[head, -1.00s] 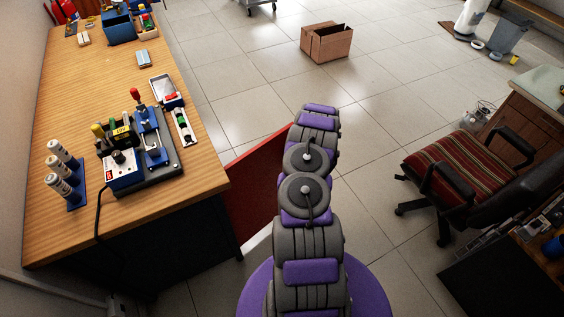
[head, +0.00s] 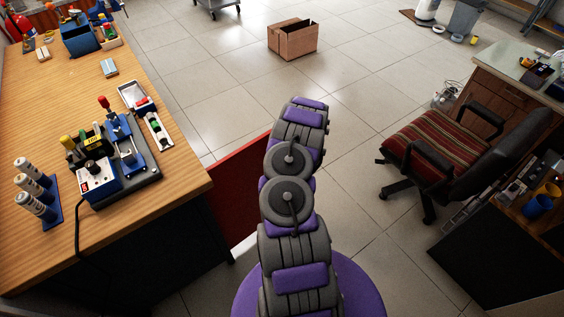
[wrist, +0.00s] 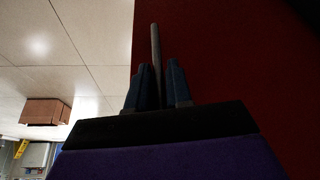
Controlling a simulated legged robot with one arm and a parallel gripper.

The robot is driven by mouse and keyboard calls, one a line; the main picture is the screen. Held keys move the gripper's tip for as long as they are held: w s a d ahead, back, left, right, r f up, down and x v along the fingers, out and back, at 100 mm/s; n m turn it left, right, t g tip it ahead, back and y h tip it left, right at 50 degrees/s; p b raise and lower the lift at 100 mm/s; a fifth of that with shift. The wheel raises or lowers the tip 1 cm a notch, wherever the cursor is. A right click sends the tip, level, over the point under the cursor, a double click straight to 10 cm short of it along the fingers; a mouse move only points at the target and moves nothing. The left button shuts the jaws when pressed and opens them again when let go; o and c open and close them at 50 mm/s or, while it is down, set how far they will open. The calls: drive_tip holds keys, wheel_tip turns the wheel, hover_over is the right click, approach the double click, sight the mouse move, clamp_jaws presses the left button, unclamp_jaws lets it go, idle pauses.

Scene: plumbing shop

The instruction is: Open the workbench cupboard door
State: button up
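The red workbench cupboard door (head: 237,190) stands swung out from the workbench (head: 120,215), past its right front corner in the head view. My arm covers its far part. In the wrist view the dark red door face (wrist: 235,70) fills the right side. A thin grey bar handle (wrist: 156,50) rises between the two blue fingers of my gripper (wrist: 160,85). The fingers stand apart, one on each side of the bar, with a narrow gap showing at least on the right. The head view does not show my gripper.
An office chair (head: 440,145) with a striped seat stands to the right of my arm, near a wooden cabinet (head: 490,100). A cardboard box (head: 292,40) lies on the floor ahead. Tiled floor (head: 370,90) between them is clear.

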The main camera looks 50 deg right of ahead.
drive_tip(key=o, duration=0.3)
drive_tip(key=shift+w+d+f, duration=0.1)
drive_tip(key=shift+d+f, duration=0.05)
drive_tip(key=shift+d, duration=0.05)
drive_tip(key=shift+a, duration=0.1)
drive_tip(key=shift+r, duration=0.65)
drive_tip(key=p+v, duration=0.4)
drive_tip(key=v, duration=1.2)
drive_tip(key=shift+s, duration=0.25)
